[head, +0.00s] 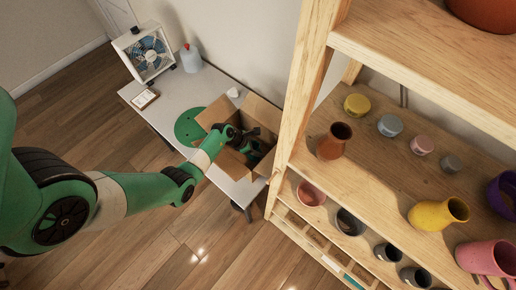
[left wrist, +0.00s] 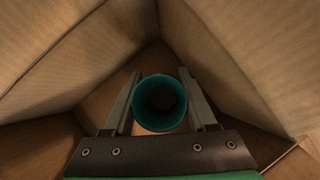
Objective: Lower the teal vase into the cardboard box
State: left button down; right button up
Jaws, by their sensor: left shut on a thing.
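The teal vase (left wrist: 160,103) shows in the left wrist view, its round mouth facing the camera. My left gripper (left wrist: 163,100) is shut on it, with one finger on each side. In the left wrist view the cardboard box's brown walls (left wrist: 210,45) surround the gripper and vase. In the head view the cardboard box (head: 262,112) stands open on the white table, and my left gripper (head: 250,143) reaches into it. The vase is hard to make out there. Whether the vase's base touches the box floor cannot be told. My right gripper is not in view.
The white table (head: 160,113) also holds a green disc (head: 188,125), a small fan (head: 149,54) and a bottle (head: 190,58). A wooden shelf (head: 300,90) with several pots, including a yellow vase (head: 437,213), stands close to the right of the box.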

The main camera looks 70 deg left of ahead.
pick_arm(q)
jog(key=shift+f+b, duration=0.65)
jog(key=shift+f, duration=0.1)
dwell(0.4)
jog(key=shift+c, duration=0.6)
grip_release()
jog(key=shift+r, duration=0.1)
jog(key=p+v, duration=0.5)
jog(key=v, duration=0.6)
jog(key=shift+r, duration=0.2)
jog(key=shift+s, duration=0.1)
